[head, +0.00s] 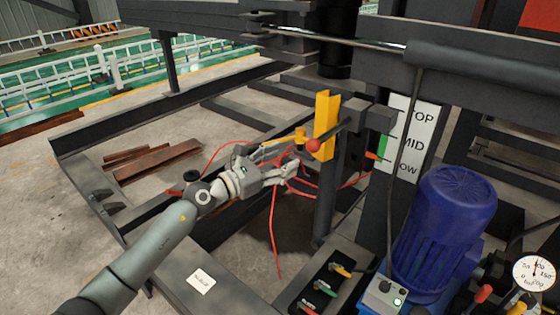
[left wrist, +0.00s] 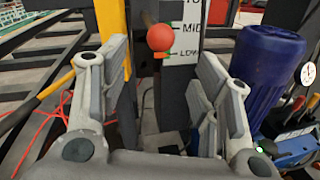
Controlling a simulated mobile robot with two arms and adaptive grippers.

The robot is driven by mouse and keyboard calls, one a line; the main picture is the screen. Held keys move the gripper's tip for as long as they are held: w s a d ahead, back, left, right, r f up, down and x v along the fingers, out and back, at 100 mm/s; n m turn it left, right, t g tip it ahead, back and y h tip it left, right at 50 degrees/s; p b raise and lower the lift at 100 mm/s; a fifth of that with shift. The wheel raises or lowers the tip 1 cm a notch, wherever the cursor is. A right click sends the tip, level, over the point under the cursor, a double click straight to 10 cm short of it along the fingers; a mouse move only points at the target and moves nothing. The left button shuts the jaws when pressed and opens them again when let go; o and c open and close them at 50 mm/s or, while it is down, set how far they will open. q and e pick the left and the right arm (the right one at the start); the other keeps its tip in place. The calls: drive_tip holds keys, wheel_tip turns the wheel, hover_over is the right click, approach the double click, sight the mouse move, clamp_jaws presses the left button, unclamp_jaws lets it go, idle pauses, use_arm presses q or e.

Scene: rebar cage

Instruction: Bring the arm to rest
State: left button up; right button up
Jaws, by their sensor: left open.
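My left gripper (head: 292,168) reaches in from the lower left of the head view. Its jaws are open and empty, with a clear gap between the two fingers in the left wrist view (left wrist: 160,100). Beyond the fingers is a red ball knob (head: 313,145) on a dark lever beside a yellow upright bar (head: 325,115). In the left wrist view the knob (left wrist: 160,37) appears above and past the gap, apart from the fingers. My right gripper is in neither view.
A blue motor (head: 445,225) stands at the right, near a pressure gauge (head: 535,273) and a small control box (head: 383,297). A white level board (head: 405,140) is behind the knob. Red cables (head: 273,235) hang near my gripper. Dark steel beams frame the area; rusty bars (head: 158,160) lie left.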

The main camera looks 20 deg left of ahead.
use_arm(q)
drive_tip(key=s+a+f+n+y, duration=0.2)
drive_tip(key=f+n, duration=0.5)
drive_tip(key=f, duration=0.4)
drive_tip(key=s+a+f+n+g+y, duration=0.1)
drive_tip(key=s+a+f+n+y, duration=0.2)
drive_tip(key=f+n, duration=0.55)
drive_tip(key=s+a+f+n+y, duration=0.2)
drive_tip(key=f+n, duration=0.4)
drive_tip(key=f, duration=0.7)
drive_tip(key=s+a+f+n+g+y+p, duration=0.1)
drive_tip(key=s+f+n+g, duration=0.1)
drive_tip(key=s+f+n, duration=0.5)
drive_tip(key=s+a+f+n+g+y, duration=0.1)
drive_tip(key=s+f+n+g+y, duration=0.15)
drive_tip(key=s+f, duration=0.85)
drive_tip(key=s+d+f+n+g, duration=0.1)
drive_tip(key=s+f+n, duration=0.3)
drive_tip(key=s, duration=0.7)
drive_tip(key=s+d+f+n+g, duration=0.2)
drive_tip(key=s+f+n+g, duration=0.1)
drive_tip(key=s, duration=0.9)
drive_tip(key=s+d+f+n+g, duration=0.2)
drive_tip(key=s+f+n+g, duration=0.2)
drive_tip(key=s+f, duration=0.3)
drive_tip(key=s, duration=0.4)
drive_tip(key=shift+s+f+n+p, duration=0.2)
drive_tip(key=shift+f+n+p, duration=0.1)
drive_tip(key=shift+f+p, duration=0.05)
